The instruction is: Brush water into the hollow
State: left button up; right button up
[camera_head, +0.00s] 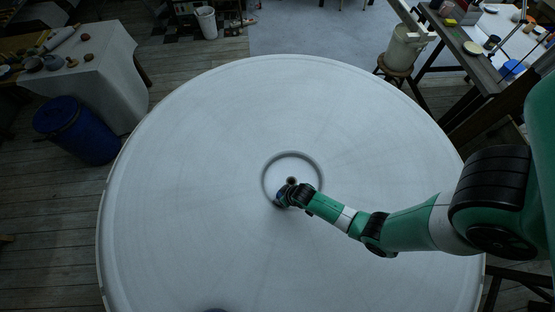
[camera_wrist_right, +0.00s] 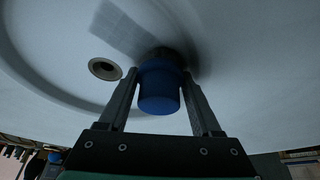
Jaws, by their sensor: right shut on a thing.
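The large round white plaster piece (camera_head: 190,150) fills the middle of the head view. At its centre is a round hollow with a raised or stepped ring (camera_head: 292,154) and a small dark-rimmed hole (camera_head: 291,180); the hole also shows in the right wrist view (camera_wrist_right: 105,69). My right gripper (camera_head: 283,197) is over the near-left part of the hollow, shut on a brush with a blue handle (camera_wrist_right: 158,88). The brush's dark end points at the plaster; whether it touches is hard to tell. A darker strip (camera_wrist_right: 122,28) shows on the plaster beyond it. My left gripper is not in view.
A blue barrel (camera_head: 76,128) and a cloth-covered table (camera_head: 100,72) with small pots stand at the left. A bucket on a stool (camera_head: 402,48) and a workbench (camera_head: 468,45) stand at the right. The plaster surface around the hollow is clear.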

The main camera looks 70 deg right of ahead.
notch_tip(320, 180, up, 3)
jog(key=shift+f+p, duration=0.1)
jog(key=shift+p, duration=0.9)
notch_tip(320, 180, up, 5)
jog(key=p, duration=0.5)
jog(key=shift+r, duration=0.2)
